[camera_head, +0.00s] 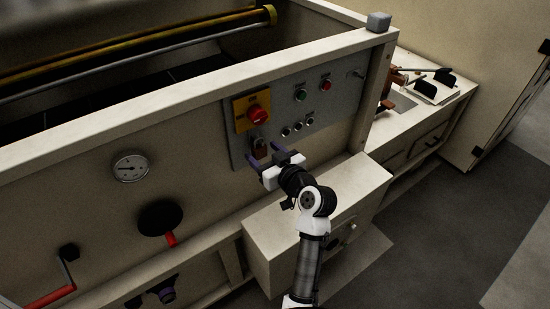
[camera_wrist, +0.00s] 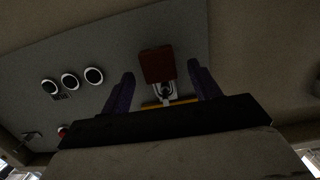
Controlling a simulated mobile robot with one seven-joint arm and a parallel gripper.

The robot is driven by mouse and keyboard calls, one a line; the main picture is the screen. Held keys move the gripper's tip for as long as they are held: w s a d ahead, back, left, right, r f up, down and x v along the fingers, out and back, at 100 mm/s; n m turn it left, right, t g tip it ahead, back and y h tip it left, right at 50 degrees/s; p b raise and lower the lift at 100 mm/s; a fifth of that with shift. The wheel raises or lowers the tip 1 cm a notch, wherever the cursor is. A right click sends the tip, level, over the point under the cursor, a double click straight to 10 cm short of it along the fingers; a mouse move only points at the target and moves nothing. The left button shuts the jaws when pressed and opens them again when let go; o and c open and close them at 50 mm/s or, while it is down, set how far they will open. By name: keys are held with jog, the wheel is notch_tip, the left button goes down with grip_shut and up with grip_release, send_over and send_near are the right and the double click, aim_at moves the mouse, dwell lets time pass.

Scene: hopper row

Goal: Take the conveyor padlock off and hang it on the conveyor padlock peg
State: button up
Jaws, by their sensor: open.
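The conveyor padlock (camera_head: 260,147) is a small dark red lock hanging below the red knob on the yellow plate of the grey control panel. In the wrist view its red body (camera_wrist: 157,65) and metal shackle show, with a strip of the yellow plate behind the shackle. My gripper (camera_head: 265,154) is open at the panel, its two purple fingers on either side of the padlock with gaps to it. It also shows in the wrist view (camera_wrist: 160,70). A small peg-like fitting (camera_head: 360,74) sticks out at the panel's upper right; I cannot tell whether it is the padlock peg.
The red knob (camera_head: 257,114) sits on the yellow plate (camera_head: 240,108). Several buttons and indicators lie to its right. A pale box (camera_head: 270,238) stands out below the panel, under my arm. A gauge (camera_head: 131,167) and a black disc with a red handle (camera_head: 161,218) are at left.

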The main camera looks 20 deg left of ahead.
jog(key=shift+w+a+f, duration=0.1)
jog(key=shift+w+a, duration=0.25)
jog(key=shift+a, duration=0.15)
jog(key=c, duration=1.2)
jog(key=shift+o, duration=0.2)
jog(key=shift+r, duration=0.2)
jog(key=shift+r+p, duration=0.4)
jog(key=shift+r, duration=0.05)
jog(key=shift+s+d, duration=0.1)
jog(key=shift+d, duration=0.15)
jog(key=shift+b+v, duration=0.3)
jog(key=shift+v, duration=0.95)
jog(key=shift+s+f, duration=0.1)
jog(key=shift+f, duration=0.15)
